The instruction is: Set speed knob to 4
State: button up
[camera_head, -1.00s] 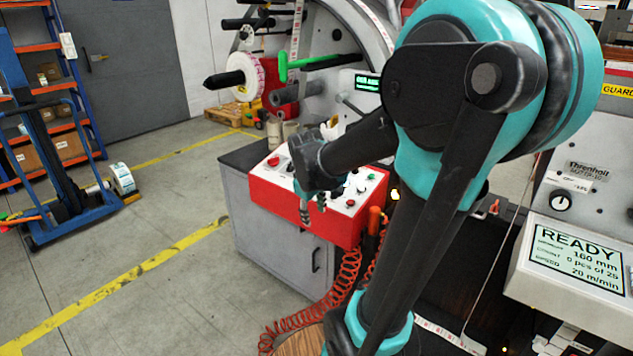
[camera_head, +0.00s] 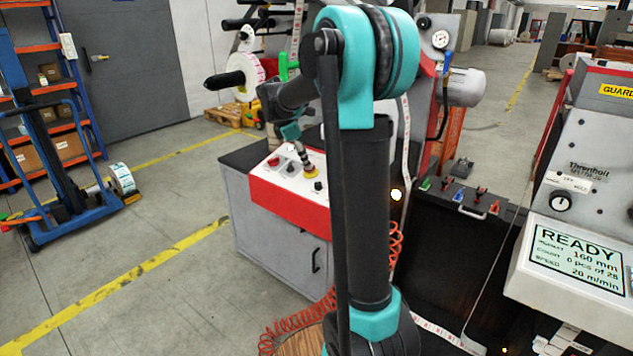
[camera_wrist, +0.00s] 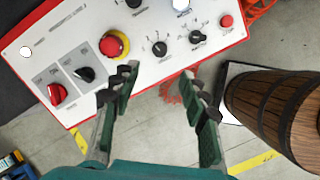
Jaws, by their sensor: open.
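In the wrist view a white control panel (camera_wrist: 150,72) with a red edge carries several black knobs. One black knob with a ring of scale marks (camera_wrist: 158,48) lies just beyond the gap between my fingers. A second scaled black knob (camera_wrist: 197,37) is to its right. Their labels are too small to read, so I cannot tell which is the speed knob or its setting. My gripper (camera_wrist: 157,78) is open and empty, its fingers apart on either side of the gap. In the head view my gripper is over the panel, partly hidden by my arm; the red-fronted panel box (camera_head: 290,203) shows below.
A red emergency stop on a yellow ring (camera_wrist: 113,45) sits left of the scaled knobs, near my left finger. A red knob (camera_wrist: 57,93) and red button (camera_wrist: 226,21) are also there. A wooden barrel (camera_wrist: 270,110) stands right. A display (camera_head: 577,257) reads READY, 20 m/min.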

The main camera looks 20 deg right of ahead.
aim_at(318, 183)
jog(key=x, duration=1.1)
jog(key=shift+d+f, duration=0.15)
jog(key=shift+f, duration=0.2)
jog(key=shift+c, duration=0.6)
grip_shut()
